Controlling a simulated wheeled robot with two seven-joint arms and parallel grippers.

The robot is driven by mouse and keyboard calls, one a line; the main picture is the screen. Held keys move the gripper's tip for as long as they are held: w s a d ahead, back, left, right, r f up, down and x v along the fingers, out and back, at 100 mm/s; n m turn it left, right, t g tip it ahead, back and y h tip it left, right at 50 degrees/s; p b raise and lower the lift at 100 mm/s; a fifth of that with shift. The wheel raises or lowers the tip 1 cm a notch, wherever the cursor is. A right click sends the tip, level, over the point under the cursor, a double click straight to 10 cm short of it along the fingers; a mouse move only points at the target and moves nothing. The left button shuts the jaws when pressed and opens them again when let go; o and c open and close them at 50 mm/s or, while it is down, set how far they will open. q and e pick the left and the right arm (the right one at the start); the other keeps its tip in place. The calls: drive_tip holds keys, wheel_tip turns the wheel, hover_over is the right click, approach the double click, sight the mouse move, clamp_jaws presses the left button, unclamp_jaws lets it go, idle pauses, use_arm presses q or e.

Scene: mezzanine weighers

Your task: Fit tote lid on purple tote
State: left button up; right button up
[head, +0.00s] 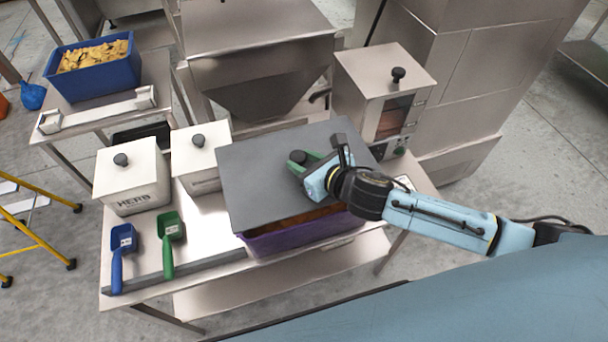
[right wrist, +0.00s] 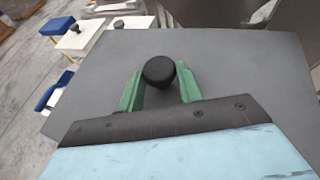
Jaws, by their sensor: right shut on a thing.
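The grey tote lid (head: 252,193) is over the purple tote (head: 305,235) on the steel table. Its near edge stands above the tote's front rim, with brown contents showing in the gap, so the lid looks raised or tilted there. My right gripper (head: 299,160) is shut on the lid's black knob. In the right wrist view its green fingers (right wrist: 160,90) stand on either side of the knob (right wrist: 159,71), with the grey lid (right wrist: 225,65) spread beneath. The tote's back and far sides are hidden under the lid. My left gripper is not in view.
Two white lidded boxes (head: 133,180) stand left of the tote. A blue scoop (head: 121,245) and a green scoop (head: 170,235) lie at the table's left. A steel machine with a black knob (head: 378,75) stands behind right. A blue tote (head: 97,79) is on another table.

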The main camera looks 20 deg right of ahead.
drive_tip(key=shift+f+b, duration=0.4)
drive_tip(key=shift+f, duration=2)
drive_tip(key=shift+f, duration=0.1)
drive_tip(key=o, duration=1.2)
drive_tip(key=v, duration=1.2)
